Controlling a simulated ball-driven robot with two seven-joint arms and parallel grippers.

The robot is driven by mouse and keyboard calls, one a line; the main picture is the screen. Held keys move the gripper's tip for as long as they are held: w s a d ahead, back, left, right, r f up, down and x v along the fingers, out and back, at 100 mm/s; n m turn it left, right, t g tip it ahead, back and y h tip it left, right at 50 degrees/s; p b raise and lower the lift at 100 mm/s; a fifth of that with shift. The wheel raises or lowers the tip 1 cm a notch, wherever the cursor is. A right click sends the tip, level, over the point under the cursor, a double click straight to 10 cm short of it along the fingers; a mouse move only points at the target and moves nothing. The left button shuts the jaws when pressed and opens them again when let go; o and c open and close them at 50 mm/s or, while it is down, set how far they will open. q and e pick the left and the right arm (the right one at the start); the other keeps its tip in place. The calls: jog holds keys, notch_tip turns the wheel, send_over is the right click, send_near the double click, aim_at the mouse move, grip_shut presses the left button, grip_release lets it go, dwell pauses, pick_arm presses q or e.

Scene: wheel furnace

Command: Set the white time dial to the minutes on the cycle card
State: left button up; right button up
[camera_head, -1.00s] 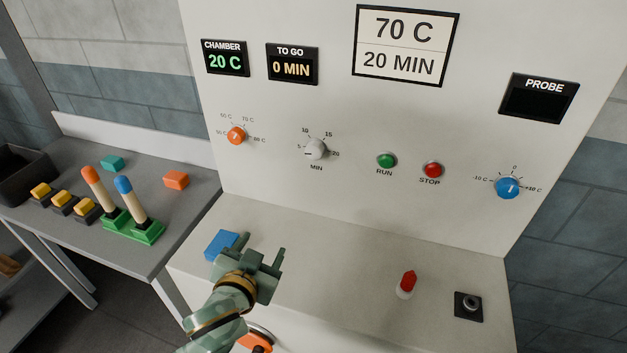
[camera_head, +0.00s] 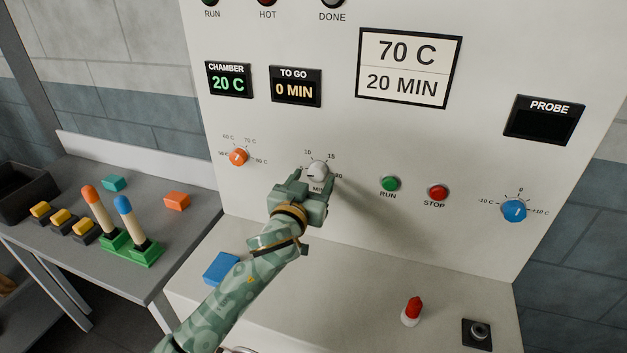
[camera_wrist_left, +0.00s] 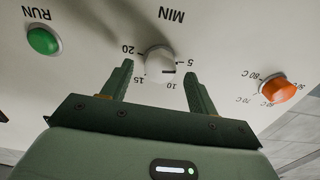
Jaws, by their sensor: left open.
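The white time dial (camera_head: 317,171) is on the furnace panel, with marks 5, 10, 15 and 20 around it and MIN below. It also shows in the left wrist view (camera_wrist_left: 159,61), upside down; its exact setting is hard to read. My left gripper (camera_head: 314,179) is open at the dial, its fingers on either side of it. In the left wrist view the fingertips (camera_wrist_left: 158,70) flank the dial with gaps visible, and I see no grip on it. The cycle card (camera_head: 409,68) reads 70 C and 20 MIN. My right gripper is not in view.
An orange temperature dial (camera_head: 238,157) is left of the time dial; the green RUN button (camera_head: 390,184) and red STOP button (camera_head: 438,192) are right. The TO GO display (camera_head: 296,87) reads 0 MIN. A blue block (camera_head: 221,268) and a red-topped piece (camera_head: 412,311) are on the ledge.

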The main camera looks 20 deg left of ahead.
pick_arm(q)
jog(key=shift+w, duration=0.75)
jog(key=c, duration=1)
